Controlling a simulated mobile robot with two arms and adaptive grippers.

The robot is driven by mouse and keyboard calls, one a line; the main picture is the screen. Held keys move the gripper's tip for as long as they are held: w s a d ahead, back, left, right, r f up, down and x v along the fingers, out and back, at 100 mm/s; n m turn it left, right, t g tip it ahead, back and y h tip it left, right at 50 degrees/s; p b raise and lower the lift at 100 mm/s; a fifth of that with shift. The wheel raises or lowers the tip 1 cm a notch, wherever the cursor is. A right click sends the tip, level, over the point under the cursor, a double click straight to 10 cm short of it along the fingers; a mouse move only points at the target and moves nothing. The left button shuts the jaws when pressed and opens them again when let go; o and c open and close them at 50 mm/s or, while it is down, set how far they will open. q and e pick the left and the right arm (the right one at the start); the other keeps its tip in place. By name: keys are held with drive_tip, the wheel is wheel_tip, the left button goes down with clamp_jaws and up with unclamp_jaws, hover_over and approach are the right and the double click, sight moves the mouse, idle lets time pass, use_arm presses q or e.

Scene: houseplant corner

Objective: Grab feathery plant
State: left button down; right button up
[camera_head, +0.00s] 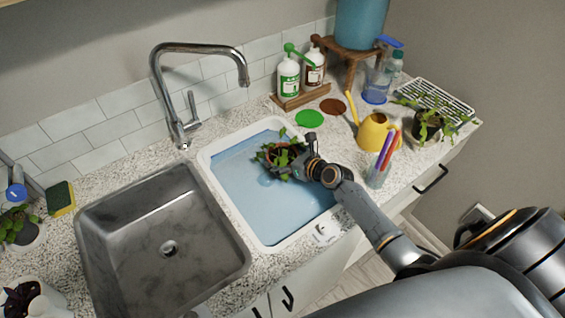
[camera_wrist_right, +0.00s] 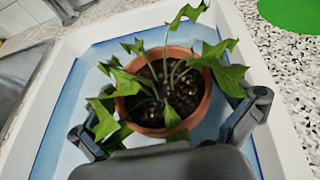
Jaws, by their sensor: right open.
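A plant with jagged, lobed green leaves (camera_head: 283,152) stands in a terracotta pot in the white-rimmed tub (camera_head: 262,239) with a blue inside. In the right wrist view its leaves (camera_wrist_right: 229,75) spread over the rim of the terracotta pot (camera_wrist_right: 153,129), and dark soil shows. My right gripper (camera_head: 299,166) is at the right side of this pot. Its open fingers stand on either side of the pot in the wrist view; I cannot tell whether they touch it. My left gripper is out of view.
A trailing plant (camera_head: 428,121) stands at the far right near a wire rack. A yellow watering can (camera_head: 375,134) and a cup of pens (camera_head: 379,172) stand right of the tub. The grey sink (camera_head: 120,240) and tall faucet (camera_head: 160,80) are to the left.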

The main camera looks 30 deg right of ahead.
drive_tip(key=shift+s+r, duration=0.1)
drive_tip(key=shift+c, duration=0.6)
drive_tip(key=c, duration=1.3)
